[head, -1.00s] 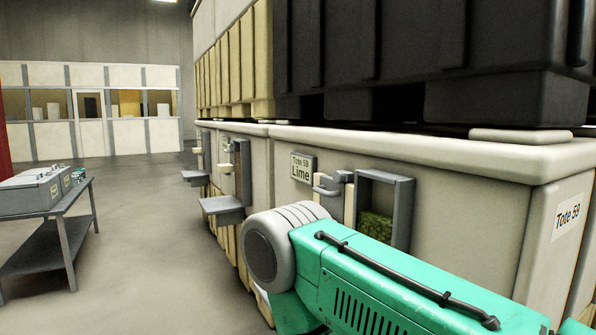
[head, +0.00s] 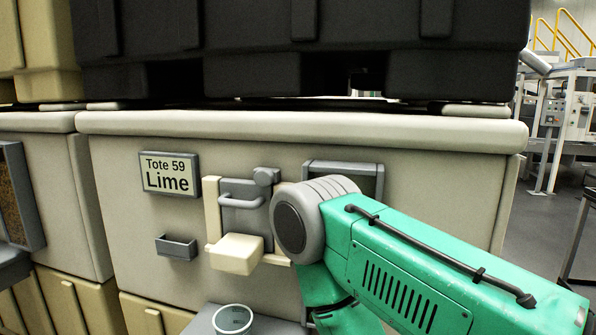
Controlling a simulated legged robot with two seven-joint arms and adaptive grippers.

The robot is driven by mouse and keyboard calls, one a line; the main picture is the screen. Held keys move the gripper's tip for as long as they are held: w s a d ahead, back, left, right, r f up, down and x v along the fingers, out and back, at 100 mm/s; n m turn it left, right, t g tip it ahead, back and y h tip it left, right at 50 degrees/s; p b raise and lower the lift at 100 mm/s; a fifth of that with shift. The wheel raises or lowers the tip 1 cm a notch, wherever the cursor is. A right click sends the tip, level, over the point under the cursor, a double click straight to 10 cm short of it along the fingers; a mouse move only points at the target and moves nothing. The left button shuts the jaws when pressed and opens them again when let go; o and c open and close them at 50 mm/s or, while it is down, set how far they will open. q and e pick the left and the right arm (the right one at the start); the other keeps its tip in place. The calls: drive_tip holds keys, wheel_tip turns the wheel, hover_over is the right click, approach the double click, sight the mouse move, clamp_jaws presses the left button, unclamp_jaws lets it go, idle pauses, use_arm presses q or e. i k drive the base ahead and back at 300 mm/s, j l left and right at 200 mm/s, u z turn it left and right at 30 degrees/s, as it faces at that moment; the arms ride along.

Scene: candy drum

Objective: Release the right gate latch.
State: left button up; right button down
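The tote labelled Tote 59 Lime (head: 400,158) fills the middle of the head view. Its gate (head: 237,220) is on the front, with a grey bar handle (head: 240,201). A grey rounded piece (head: 265,176), which looks like the latch, sits at the gate's upper right. A cream block (head: 236,254) juts out at the gate's foot. My green right arm comes in from the lower right, and its round grey joint overlaps the area just right of the gate. Neither gripper shows in the head view.
A clear cup (head: 232,319) stands on a grey shelf (head: 202,322) below the gate. A small grey holder (head: 176,247) is on the tote front, left of the gate. A grey-framed window (head: 345,168) is partly hidden by my arm. Black crates (head: 300,50) stand above. Open floor (head: 535,240) shows at right.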

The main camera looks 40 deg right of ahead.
sight(263, 177)
drive_tip(key=i+j+z, duration=0.15)
drive_tip(key=j+z, duration=0.15)
drive_tip(key=i+j+z, duration=0.15)
drive_tip(key=j+z, duration=0.15)
drive_tip(key=j, duration=0.2)
drive_tip(key=j+z, duration=0.25)
drive_tip(key=j, duration=0.15)
drive_tip(key=i+j+z, duration=0.1)
drive_tip(key=j+z, duration=0.2)
drive_tip(key=j, duration=0.2)
